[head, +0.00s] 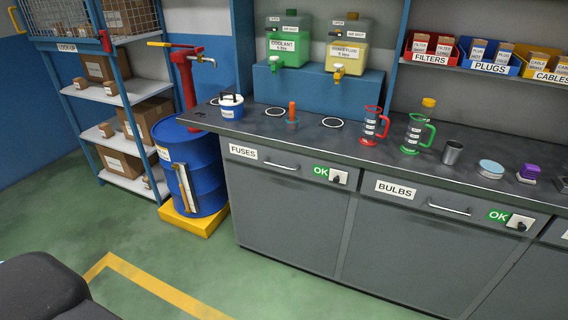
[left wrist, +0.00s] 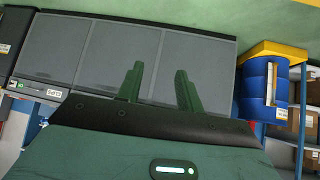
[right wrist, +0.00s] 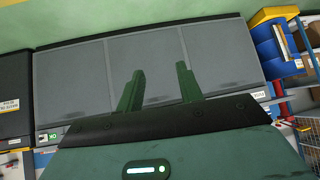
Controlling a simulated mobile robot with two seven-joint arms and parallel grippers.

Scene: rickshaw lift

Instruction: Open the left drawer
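The left drawer, labelled FUSES (head: 262,172), is at the left end of the grey workbench in the head view. Its front looks flush, and it carries a bar handle (head: 281,165), a green OK tag and a small dark knob on a white plate (head: 338,178). My left gripper (left wrist: 158,70) is open and empty in the left wrist view, with the grey cabinet doors (left wrist: 110,52) beyond its fingers. My right gripper (right wrist: 160,69) is also open and empty, with grey doors (right wrist: 75,82) beyond it. Neither gripper shows in the head view.
A BULBS drawer (head: 420,203) is to the right. A blue drum (head: 195,170) on a yellow base stands beside the bench's left end. The benchtop (head: 300,143) holds a blue pot, jugs and a cup. Green floor in front is clear.

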